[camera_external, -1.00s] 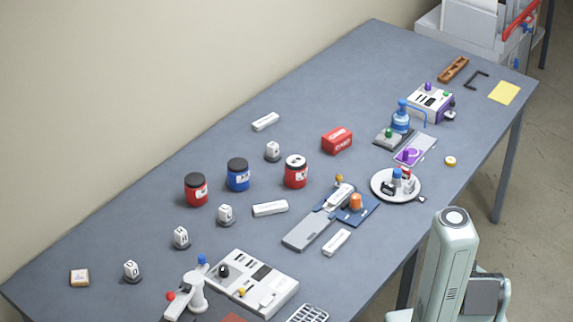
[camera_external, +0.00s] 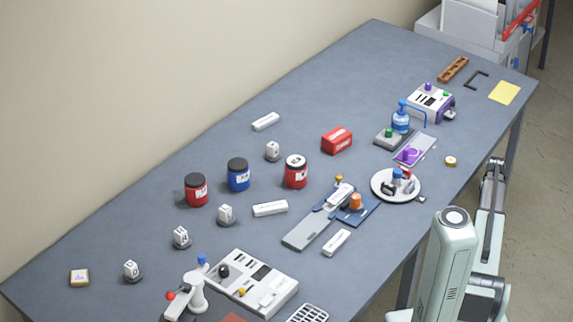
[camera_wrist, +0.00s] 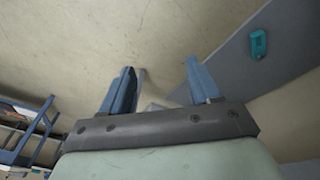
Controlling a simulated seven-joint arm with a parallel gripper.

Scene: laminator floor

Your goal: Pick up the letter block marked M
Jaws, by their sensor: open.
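Several small white letter blocks stand on dark round bases on the table. In the external view one is by the red box (camera_external: 273,150), one below the jars (camera_external: 226,214), one further left (camera_external: 181,236) and one near the left end (camera_external: 131,269). Their letters are too small to read surely, so I cannot tell which is M. My gripper (camera_wrist: 160,78) shows in the wrist view with its two blue fingers apart and nothing between them. It faces the floor and a grey surface, with no letter block in view. In the external view I cannot make out its fingers.
Red and blue jars (camera_external: 238,176), a red box (camera_external: 337,140) and white bars (camera_external: 270,208) stand among the blocks. A white panel device (camera_external: 262,282) stands at the front, a round white tray (camera_external: 378,188) at the right. The table's left part has bare room.

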